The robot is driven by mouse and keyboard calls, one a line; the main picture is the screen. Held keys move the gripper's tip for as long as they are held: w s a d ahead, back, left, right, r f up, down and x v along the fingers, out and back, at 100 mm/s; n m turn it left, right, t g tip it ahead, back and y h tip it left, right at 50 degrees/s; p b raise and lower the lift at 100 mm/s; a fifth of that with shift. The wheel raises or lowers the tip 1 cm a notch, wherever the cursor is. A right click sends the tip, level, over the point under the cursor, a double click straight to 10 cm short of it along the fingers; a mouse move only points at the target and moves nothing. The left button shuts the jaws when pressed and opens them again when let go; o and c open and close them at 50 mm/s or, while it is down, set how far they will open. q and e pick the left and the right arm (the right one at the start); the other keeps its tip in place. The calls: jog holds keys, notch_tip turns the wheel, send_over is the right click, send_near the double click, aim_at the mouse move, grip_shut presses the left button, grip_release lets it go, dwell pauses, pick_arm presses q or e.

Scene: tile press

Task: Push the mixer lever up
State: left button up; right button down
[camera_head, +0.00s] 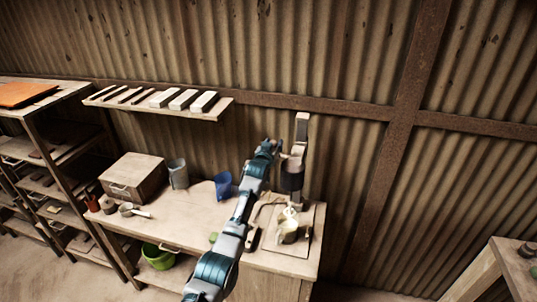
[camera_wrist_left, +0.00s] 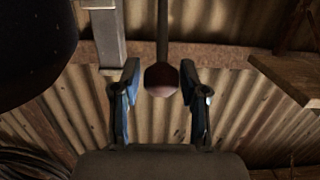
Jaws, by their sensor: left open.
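The mixer (camera_head: 292,178) stands on the right part of the workbench, with a dark body on an upright metal post. Its lever (camera_wrist_left: 162,38) shows in the left wrist view as a thin rod with a round reddish-brown knob (camera_wrist_left: 161,80) at its end. My left gripper (camera_head: 268,148) is beside the upper part of the mixer, on its left. In the left wrist view my open left gripper (camera_wrist_left: 160,65) has one finger on each side of the knob, with gaps showing. In the head view I cannot make out the lever clearly near the gripper. My right gripper is out of view.
The workbench (camera_head: 190,228) holds a wooden box (camera_head: 133,177), a grey container (camera_head: 178,174) and a blue jug (camera_head: 223,185). A container (camera_head: 288,232) stands below the mixer. A wall shelf (camera_head: 220,110) with several blocks is behind. A green bowl (camera_head: 158,256) sits lower down.

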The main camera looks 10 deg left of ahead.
pick_arm(q)
jog(key=s, duration=1)
jog(key=shift+s+a+r, duration=0.2)
jog(key=shift+s+r, duration=0.2)
jog(key=shift+r, duration=0.05)
